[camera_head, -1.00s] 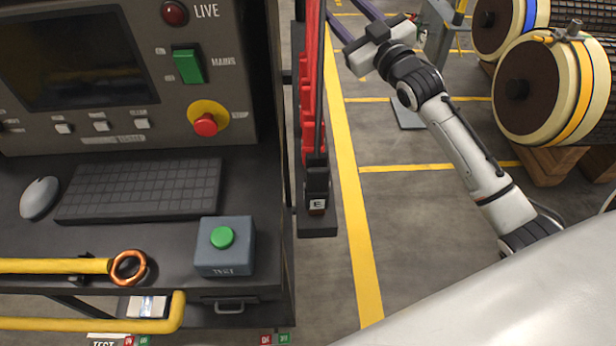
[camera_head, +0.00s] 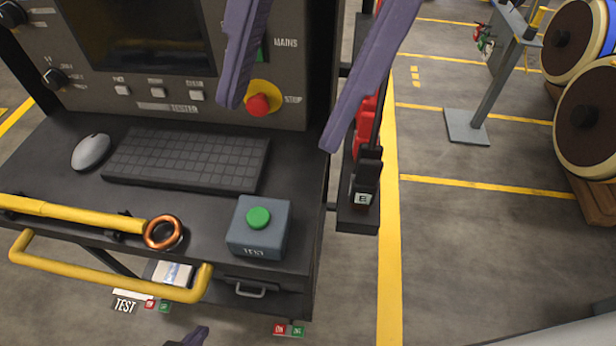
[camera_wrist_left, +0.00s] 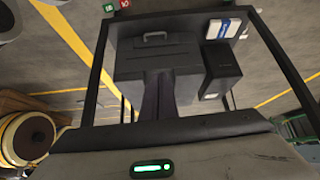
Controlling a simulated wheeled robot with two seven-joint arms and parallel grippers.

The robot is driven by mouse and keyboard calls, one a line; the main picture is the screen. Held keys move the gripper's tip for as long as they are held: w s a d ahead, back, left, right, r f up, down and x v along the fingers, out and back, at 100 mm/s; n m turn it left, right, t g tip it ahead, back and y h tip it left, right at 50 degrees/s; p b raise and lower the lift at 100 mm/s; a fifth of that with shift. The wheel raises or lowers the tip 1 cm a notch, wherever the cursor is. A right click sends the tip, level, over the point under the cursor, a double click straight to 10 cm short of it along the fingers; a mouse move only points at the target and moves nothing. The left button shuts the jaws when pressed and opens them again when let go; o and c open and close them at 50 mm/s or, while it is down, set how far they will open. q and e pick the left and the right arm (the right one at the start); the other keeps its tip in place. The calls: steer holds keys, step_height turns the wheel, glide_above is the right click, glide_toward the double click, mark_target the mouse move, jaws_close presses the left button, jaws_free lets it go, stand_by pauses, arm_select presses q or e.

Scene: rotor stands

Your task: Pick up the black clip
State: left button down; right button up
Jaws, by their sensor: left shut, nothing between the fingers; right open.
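A black clip (camera_head: 367,165) stands in the rack on the console's right side, above a white label marked E. The clip is upright and partly blends into the dark rack. My right gripper (camera_head: 279,126) is open and empty. Its two purple fingers reach down from the top of the head view, in front of the console and to the left of the clip. My left gripper (camera_head: 197,337) shows only as a fingertip at the bottom edge of the head view. In the left wrist view its fingers (camera_wrist_left: 158,78) are shut with nothing between them.
Red clips (camera_head: 367,125) sit in the same rack above the black one. The console shelf holds a keyboard (camera_head: 187,160), a mouse (camera_head: 91,151), a green-button test box (camera_head: 256,240) and a yellow rod (camera_head: 80,213) with a copper ring.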

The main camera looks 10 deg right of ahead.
mark_target(367, 176)
steer(key=w+d+f+t+h, duration=0.1)
steer(key=d, duration=0.1)
steer(key=w+d+f+h, duration=0.1)
steer(key=d+f+h, duration=0.1)
steer(key=w+d+f+n+t+h, duration=0.1)
steer(key=d, duration=0.2)
steer(key=shift+f+t+h, duration=0.3)
step_height(367, 176, down, 4)
steer(key=shift+r+b, duration=0.15)
steer(key=shift+b, duration=0.2)
steer(key=shift+s+f, duration=0.15)
steer(key=shift+f, duration=2.8)
arm_select(q)
steer(key=w+d+r+t+h, duration=0.1)
steer(key=w+d+r, duration=0.1)
steer(key=d, duration=0.3)
steer(key=shift+w+d+r+t, duration=0.3)
steer(key=shift+w+r, duration=0.05)
steer(key=shift+r, duration=0.05)
arm_select(e)
jaws_close()
